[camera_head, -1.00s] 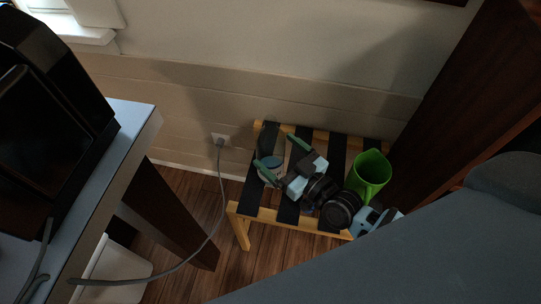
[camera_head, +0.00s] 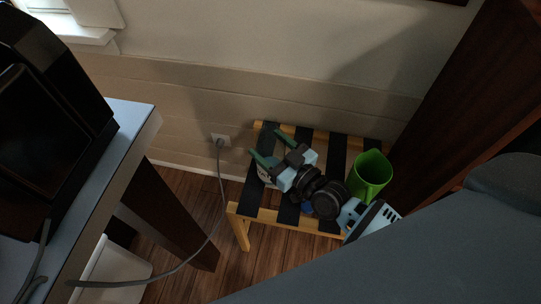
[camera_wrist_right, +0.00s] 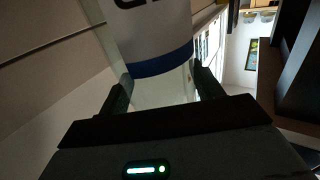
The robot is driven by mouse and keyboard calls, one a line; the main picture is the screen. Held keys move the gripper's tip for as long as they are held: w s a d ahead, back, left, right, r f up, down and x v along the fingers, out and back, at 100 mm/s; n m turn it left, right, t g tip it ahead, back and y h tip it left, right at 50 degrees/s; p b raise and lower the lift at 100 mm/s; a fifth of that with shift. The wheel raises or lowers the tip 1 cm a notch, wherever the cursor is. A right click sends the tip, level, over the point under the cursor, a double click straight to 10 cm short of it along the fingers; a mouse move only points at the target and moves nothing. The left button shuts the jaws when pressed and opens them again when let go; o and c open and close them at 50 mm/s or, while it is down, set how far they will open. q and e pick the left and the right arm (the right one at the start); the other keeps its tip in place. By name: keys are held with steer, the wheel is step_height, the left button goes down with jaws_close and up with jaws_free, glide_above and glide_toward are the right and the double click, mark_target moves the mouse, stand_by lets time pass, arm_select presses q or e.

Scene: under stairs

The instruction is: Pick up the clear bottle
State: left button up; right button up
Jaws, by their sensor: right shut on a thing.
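The clear bottle (camera_wrist_right: 155,35) is close up in the right wrist view, with a white label, dark lettering and a blue band above a clear lower part. My right gripper (camera_head: 266,146) is over the far left part of a slatted stool in the head view. Its two fingers (camera_wrist_right: 160,92) are on either side of the bottle in the wrist view, shut on it. In the head view the bottle is mostly hidden around the gripper, and I cannot tell whether it touches the stool. My left gripper is not in view.
The stool (camera_head: 268,214) has a yellow wood frame and black slats. A green cup (camera_head: 370,175) stands at its right, close to my right arm. A white-topped table (camera_head: 134,120) with a black device (camera_head: 50,140) is at left. A cable (camera_head: 222,190) hangs from a wall socket.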

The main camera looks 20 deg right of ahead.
mark_target(270, 138)
steer(key=shift+r, duration=0.15)
steer(key=shift+r+p, duration=0.3)
steer(key=shift+r, duration=0.3)
step_height(270, 138, up, 2)
steer(key=shift+r+p, duration=0.2)
steer(key=shift+p, duration=0.3)
steer(key=s+r+p, duration=0.1)
steer(key=s, duration=1.5)
steer(key=shift+r, duration=0.1)
steer(key=o, duration=0.4)
steer(key=c, duration=0.9)
steer(key=shift+c, duration=0.2)
